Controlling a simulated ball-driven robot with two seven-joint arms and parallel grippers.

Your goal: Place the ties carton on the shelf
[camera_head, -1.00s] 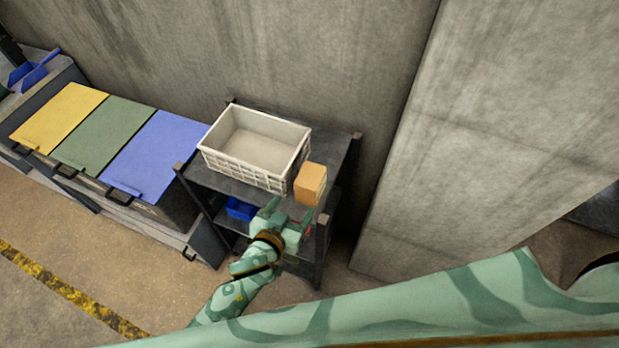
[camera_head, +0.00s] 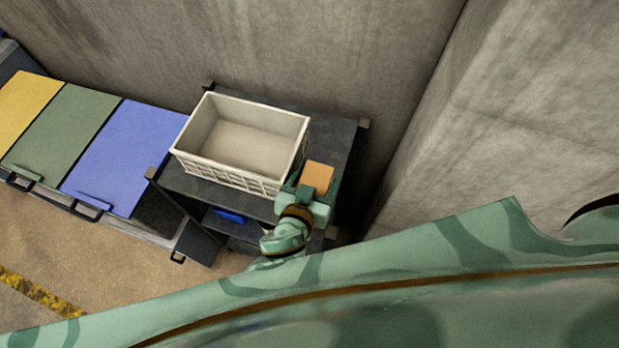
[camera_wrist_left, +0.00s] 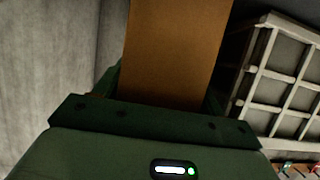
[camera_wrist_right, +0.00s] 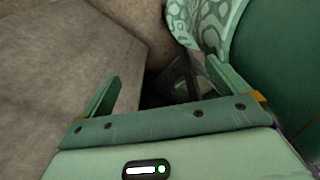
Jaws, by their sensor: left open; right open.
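The ties carton (camera_head: 318,177), a small orange-brown box, appears to stand on the top board of the dark shelf (camera_head: 338,143), right of the white crate. My left gripper (camera_head: 316,190) is open at its near side, fingers to either side of it. In the left wrist view the carton (camera_wrist_left: 176,50) rises between the jaws; whether the fingers touch it is hard to tell. My right gripper (camera_wrist_right: 163,85) is open and empty in the right wrist view, away from the shelf.
The white crate (camera_head: 238,173) fills the left part of the shelf top, close to the carton. A blue bin (camera_head: 229,215) sits on a lower level. Yellow, green and blue lidded bins (camera_head: 125,155) stand left. Concrete walls bound the back and right. Bare board lies behind the carton.

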